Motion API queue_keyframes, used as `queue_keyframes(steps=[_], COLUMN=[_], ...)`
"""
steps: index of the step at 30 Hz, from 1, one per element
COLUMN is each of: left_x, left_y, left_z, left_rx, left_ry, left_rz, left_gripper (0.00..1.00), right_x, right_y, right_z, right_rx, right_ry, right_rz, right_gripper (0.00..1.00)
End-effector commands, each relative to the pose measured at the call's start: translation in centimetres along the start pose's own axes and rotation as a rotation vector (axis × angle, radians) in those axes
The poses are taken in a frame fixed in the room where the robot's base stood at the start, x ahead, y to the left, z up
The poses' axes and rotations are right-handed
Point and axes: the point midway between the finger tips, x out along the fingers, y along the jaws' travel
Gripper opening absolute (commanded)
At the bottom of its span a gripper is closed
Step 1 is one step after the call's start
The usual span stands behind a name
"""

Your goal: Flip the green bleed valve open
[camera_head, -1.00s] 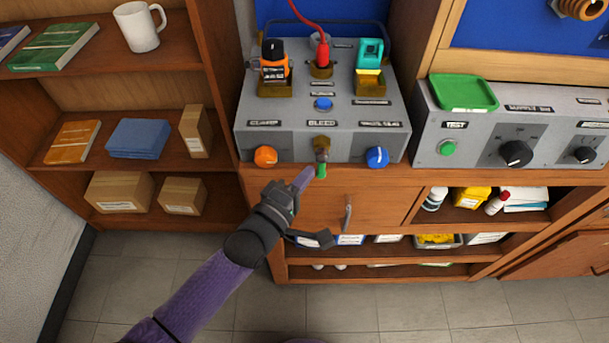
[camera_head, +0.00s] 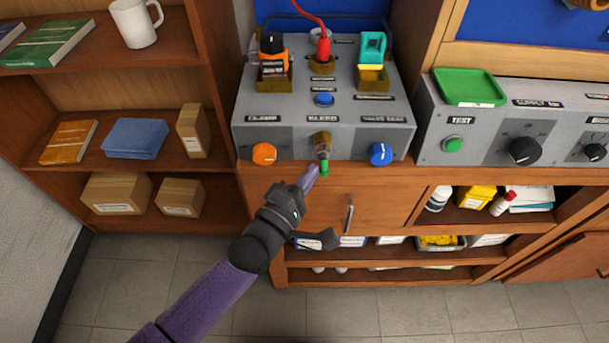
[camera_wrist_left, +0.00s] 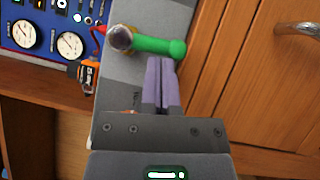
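The green bleed valve lever (camera_head: 324,168) hangs down from its brass fitting (camera_head: 321,142) on the front of the grey testbench box, under the "BLEED" label. In the left wrist view the green lever (camera_wrist_left: 160,46) points away from the fitting (camera_wrist_left: 121,39). My left gripper (camera_head: 312,170) is just left of the lever. In the left wrist view its purple fingers (camera_wrist_left: 161,64) are together, with nothing visible between them; the tips are beside the lever's free end, and I cannot tell whether they touch it. My right gripper is not in view.
An orange knob (camera_head: 264,154) sits left of the valve and a blue knob (camera_head: 381,154) right of it. The wooden cabinet front with a metal handle (camera_head: 349,215) lies below. A second grey panel (camera_head: 490,135) stands to the right.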

Motion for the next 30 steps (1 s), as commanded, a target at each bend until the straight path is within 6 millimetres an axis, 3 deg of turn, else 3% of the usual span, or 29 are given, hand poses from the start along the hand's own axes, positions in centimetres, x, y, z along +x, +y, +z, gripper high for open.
queue_keyframes(steps=[7, 10, 13, 17, 23, 30], left_x=[0.3, 0.5, 0.7, 1.0, 1.5, 1.9], left_y=[-1.7, -1.7, -1.9, -2.3, -1.9, -1.5], left_z=[0.5, 0.7, 1.1, 1.5, 2.2, 2.8], left_rx=[-0.207, -0.276, -0.300, -0.391, -0.518, -0.623], left_ry=[0.000, 0.001, 0.001, 0.002, 0.001, 0.001], left_rz=[0.134, 0.179, 0.195, 0.254, 0.342, 0.416], left_gripper=[0.00, 0.00, 0.00, 0.00, 0.00, 0.00], right_x=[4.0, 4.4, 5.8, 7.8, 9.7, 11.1], right_y=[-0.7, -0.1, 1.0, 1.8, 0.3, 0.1], right_z=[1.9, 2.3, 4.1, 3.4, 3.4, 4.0], right_rx=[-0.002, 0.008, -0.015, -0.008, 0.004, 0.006], right_ry=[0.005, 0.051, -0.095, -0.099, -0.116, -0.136], right_rz=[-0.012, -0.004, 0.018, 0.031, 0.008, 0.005], right_gripper=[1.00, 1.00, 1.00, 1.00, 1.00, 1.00])
